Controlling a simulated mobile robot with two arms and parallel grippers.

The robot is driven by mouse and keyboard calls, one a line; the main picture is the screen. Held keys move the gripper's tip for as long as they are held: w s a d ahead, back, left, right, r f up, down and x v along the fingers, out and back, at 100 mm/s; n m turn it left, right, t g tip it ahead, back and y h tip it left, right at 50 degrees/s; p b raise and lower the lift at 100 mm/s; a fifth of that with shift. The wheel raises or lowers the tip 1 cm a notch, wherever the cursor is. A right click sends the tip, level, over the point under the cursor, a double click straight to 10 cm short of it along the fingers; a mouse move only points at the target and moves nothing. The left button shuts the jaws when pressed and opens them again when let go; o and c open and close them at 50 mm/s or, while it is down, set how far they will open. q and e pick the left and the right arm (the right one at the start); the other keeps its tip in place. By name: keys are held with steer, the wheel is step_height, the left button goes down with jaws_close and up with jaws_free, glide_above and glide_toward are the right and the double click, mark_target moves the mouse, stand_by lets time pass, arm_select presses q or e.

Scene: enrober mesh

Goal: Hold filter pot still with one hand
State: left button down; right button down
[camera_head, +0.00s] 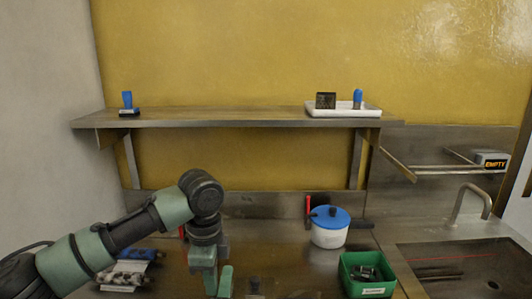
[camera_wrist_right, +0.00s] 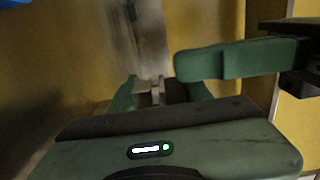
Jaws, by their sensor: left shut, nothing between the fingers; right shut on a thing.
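A white pot with a blue lid (camera_head: 330,228), which looks like the filter pot, stands upright on the steel counter in the head view. A dark handle-like part sticks out at its right. My left gripper (camera_head: 214,284) points down over the counter, left of the pot and apart from it; it is shut and empty. My right gripper (camera_wrist_right: 160,92) shows only in the right wrist view. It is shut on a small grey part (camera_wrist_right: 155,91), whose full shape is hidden. The pot cannot be made out in that view.
A green bin (camera_head: 367,289) stands in front of the pot, with a sink (camera_head: 465,268) to its right. A red upright item (camera_head: 308,207) is behind the pot. A shelf (camera_head: 230,117) holds a white tray (camera_head: 343,112) and a blue-handled stamp (camera_head: 127,102).

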arm_select(q)
steer(key=shift+w, duration=0.25)
steer(key=shift+w+a, duration=0.1)
steer(key=shift+w, duration=0.55)
steer(key=shift+w, duration=0.3)
steer(key=shift+w, duration=0.2)
step_height(320, 180, up, 6)
steer(key=shift+w+a, duration=0.2)
steer(key=shift+a, duration=0.05)
stand_by(0.7)
